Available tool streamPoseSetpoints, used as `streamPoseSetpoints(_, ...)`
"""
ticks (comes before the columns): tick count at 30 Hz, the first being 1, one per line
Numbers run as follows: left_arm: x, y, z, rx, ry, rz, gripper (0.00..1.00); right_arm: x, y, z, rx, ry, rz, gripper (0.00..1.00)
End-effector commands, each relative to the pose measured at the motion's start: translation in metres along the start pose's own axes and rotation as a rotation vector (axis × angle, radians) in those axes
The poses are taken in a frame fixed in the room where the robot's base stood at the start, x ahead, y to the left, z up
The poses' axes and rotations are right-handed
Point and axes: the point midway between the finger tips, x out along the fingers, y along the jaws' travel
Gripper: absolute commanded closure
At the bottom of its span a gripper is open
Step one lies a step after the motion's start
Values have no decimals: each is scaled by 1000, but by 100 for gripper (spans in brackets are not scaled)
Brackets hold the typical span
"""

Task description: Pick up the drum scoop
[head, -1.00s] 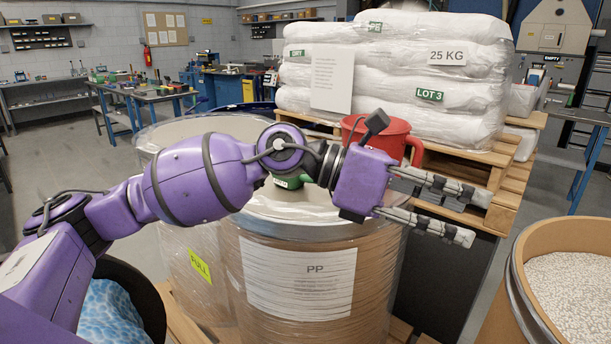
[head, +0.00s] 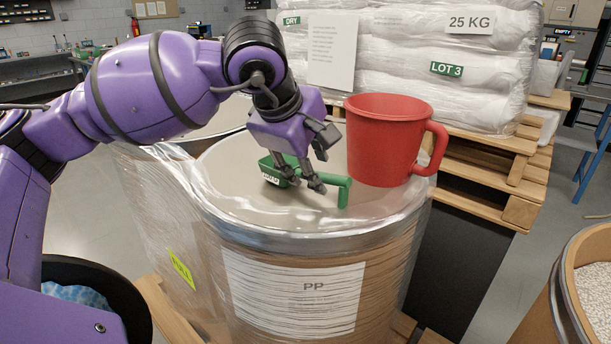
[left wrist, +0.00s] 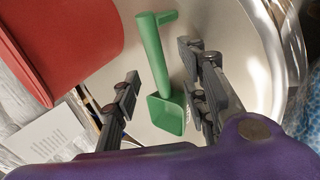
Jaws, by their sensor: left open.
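The green drum scoop (head: 343,188) lies on the lid (head: 240,195) of the wrapped PP drum. In the left wrist view its handle (left wrist: 152,55) points away and its square bowl (left wrist: 166,114) lies nearer to me. My left gripper (head: 318,172) is open and points down just above the scoop; part of the scoop is hidden behind it in the head view. In the left wrist view the two fingers of the left gripper (left wrist: 160,88) stand on either side of the scoop, with gaps between. My right gripper is not in view.
A red jug (head: 384,140) stands on the same lid, right of the scoop and close to it. White 25 KG sacks (head: 430,65) on a pallet stand behind. An open drum of white pellets (head: 590,285) is at the lower right.

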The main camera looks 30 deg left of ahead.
Motion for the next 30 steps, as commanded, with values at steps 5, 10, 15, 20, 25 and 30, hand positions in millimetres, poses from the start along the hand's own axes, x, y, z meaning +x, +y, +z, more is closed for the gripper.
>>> streamPoseSetpoints(5, 26, 1, 1, -2, -3, -2, 60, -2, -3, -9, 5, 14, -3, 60)
streamPoseSetpoints(10, 45, 1, 1, -3, -3, -1, 60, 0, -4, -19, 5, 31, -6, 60)
streamPoseSetpoints(15, 47, 1, 0, -2, -1, 0, 60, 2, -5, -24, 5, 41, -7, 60)
streamPoseSetpoints(20, 47, 1, 1, -2, -2, 0, 70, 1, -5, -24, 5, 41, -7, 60)
streamPoseSetpoints(25, 47, 1, 1, -2, -2, 0, 92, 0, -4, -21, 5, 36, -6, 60)
streamPoseSetpoints(30, 46, 1, 1, -2, -2, 1, 100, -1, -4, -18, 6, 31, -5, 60)
